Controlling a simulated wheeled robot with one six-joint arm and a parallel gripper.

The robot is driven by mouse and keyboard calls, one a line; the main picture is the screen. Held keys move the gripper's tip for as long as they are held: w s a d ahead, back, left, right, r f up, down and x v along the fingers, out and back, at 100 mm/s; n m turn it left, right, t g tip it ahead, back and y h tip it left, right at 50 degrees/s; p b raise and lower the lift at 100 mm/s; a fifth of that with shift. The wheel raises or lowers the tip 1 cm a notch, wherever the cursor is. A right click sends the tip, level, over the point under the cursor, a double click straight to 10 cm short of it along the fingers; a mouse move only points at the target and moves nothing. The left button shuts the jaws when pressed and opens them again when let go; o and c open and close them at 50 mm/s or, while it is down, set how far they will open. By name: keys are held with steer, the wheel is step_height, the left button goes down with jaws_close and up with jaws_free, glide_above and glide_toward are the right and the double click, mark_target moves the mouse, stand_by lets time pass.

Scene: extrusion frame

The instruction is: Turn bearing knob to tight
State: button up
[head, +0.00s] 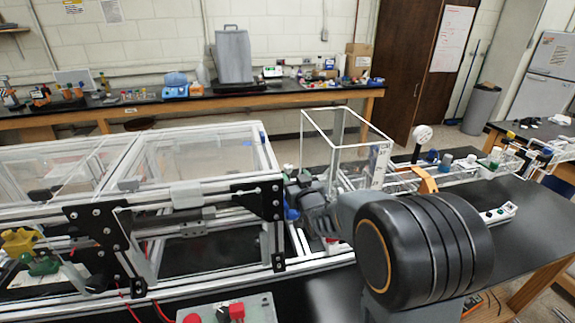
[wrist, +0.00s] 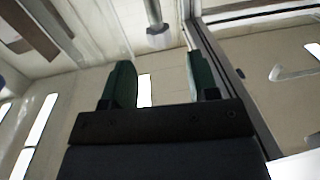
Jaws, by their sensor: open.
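My gripper (wrist: 160,80) is open, its two dark green fingers apart with nothing between them. In the wrist view a grey rod with a blocky end (wrist: 159,36) hangs beyond the fingertips, near the top edge and apart from them. I cannot tell whether it is the bearing knob. In the head view my arm reaches to the right end of the extrusion frame (head: 225,212), and the fingertips are hard to make out there. A small blue part (head: 291,213) shows by that end, partly hidden. No knob marking for tight is readable.
A clear box (head: 345,140) stands behind my arm. A black bracket (head: 268,200) is on the frame's right end. A grey control box with red buttons (head: 228,310) is at the front. In the wrist view a metal rail (wrist: 225,70) runs close to the right finger.

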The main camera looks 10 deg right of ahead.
mark_target(289, 170)
steer(key=w, duration=0.2)
steer(key=w+p, duration=0.1)
steer(key=w, duration=0.3)
steer(key=shift+w+a+p, duration=0.3)
steer(key=shift+w+p, duration=0.05)
steer(key=shift+c, duration=0.2)
